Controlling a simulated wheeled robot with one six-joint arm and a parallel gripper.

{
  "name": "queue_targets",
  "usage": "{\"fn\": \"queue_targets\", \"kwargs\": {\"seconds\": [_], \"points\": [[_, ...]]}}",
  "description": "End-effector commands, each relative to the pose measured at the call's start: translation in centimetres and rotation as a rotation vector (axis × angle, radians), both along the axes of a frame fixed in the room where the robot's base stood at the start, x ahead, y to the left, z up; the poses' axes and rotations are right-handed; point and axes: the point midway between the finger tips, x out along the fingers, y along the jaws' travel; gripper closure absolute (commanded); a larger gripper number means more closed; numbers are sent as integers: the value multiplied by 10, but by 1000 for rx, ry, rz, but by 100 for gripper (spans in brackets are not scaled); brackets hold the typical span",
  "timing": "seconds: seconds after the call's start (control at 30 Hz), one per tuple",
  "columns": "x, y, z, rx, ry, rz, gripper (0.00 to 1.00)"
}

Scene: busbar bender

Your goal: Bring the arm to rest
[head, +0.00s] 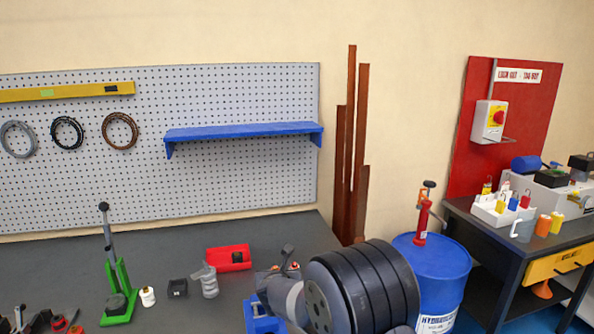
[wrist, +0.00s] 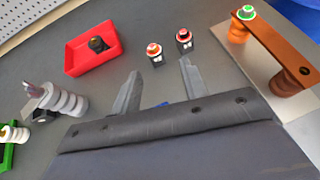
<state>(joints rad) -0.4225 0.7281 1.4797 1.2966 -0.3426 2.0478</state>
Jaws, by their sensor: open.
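My gripper (wrist: 160,85) is open and empty in the wrist view, its two grey fingers apart above the dark bench top. Nothing is between the fingertips. Two small black blocks with orange-and-white tops (wrist: 154,51) and (wrist: 184,40) stand beyond the fingers. In the head view, the large black ringed part at bottom centre appears to be my arm, and it hides part of the bench. I cannot make out the gripper's fingers there.
A red tray (head: 228,258), a grey ribbed piece (head: 208,281), a black block (head: 177,288), a white spool (head: 148,297) and a green lever tool (head: 118,300) stand on the bench. A copper bar (wrist: 278,45) stands right. A blue drum (head: 434,270) is beside the bench.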

Motion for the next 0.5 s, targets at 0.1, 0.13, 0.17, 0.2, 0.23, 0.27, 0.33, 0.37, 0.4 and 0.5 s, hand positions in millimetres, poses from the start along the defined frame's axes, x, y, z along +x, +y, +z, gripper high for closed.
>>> {"fn": "queue_targets", "kwargs": {"seconds": [0.1, 0.13, 0.17, 0.2, 0.23, 0.27, 0.33, 0.37, 0.4, 0.5], "points": [[-8, -23, -7, -1, 0, -38, 58], [-10, -28, -8, -1, 0, -47, 58], [-12, -33, -10, -1, -1, -57, 58], [-15, -40, -12, -1, -1, -69, 58], [-17, -46, -13, -1, -2, -78, 58], [-20, -52, -14, -1, -2, -89, 58], [-26, -64, -18, -1, -2, -108, 58], [-28, -69, -19, 0, -3, -118, 58], [-31, -76, -20, 0, -4, -130, 58], [-40, -91, -24, 0, -4, -156, 58]]}}
